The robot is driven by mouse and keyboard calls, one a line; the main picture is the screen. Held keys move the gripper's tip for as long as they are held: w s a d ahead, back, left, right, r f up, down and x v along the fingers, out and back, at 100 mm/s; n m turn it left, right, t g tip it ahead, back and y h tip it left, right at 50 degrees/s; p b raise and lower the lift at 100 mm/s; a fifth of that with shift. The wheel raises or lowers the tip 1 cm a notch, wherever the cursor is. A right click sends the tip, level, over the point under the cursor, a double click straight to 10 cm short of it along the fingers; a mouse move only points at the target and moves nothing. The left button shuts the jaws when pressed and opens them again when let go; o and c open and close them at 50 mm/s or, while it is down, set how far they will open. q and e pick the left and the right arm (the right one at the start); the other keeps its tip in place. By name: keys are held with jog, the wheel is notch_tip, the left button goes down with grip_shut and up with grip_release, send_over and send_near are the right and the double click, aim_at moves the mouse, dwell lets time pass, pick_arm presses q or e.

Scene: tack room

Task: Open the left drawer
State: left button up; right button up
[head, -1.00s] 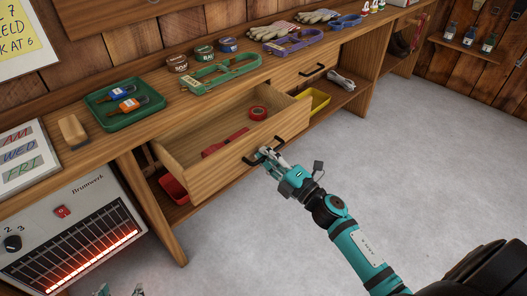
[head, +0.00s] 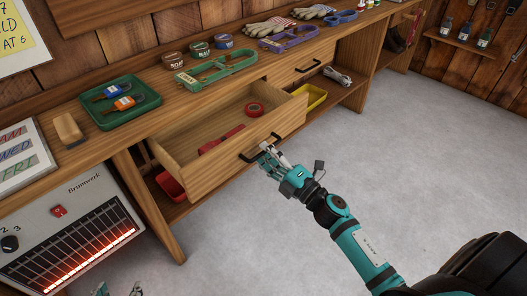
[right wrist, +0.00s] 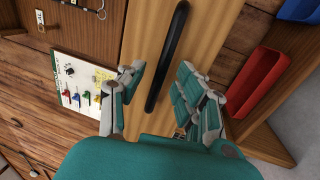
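The left drawer (head: 205,172) under the bench is pulled well out, and its inside shows. Its dark bar handle (head: 248,157) is on the front panel; in the right wrist view the handle (right wrist: 168,55) runs up between and beyond the fingertips. My right gripper (head: 268,158) is just in front of the handle with its fingers apart; in the right wrist view the gripper (right wrist: 160,80) holds nothing. My left gripper (head: 120,290) shows only as two separated fingertips at the bottom left edge, empty, away from the drawer.
The drawer holds a red tape roll (head: 255,109) and a red item (head: 221,139). A second, shut drawer (head: 300,70) is to the right. A red bin (head: 170,187) and yellow bin (head: 312,97) sit below. A heater (head: 75,235) glows at left.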

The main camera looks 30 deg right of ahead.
jog(key=v, duration=1)
jog(key=shift+s, duration=0.35)
jog(key=shift+d, duration=0.1)
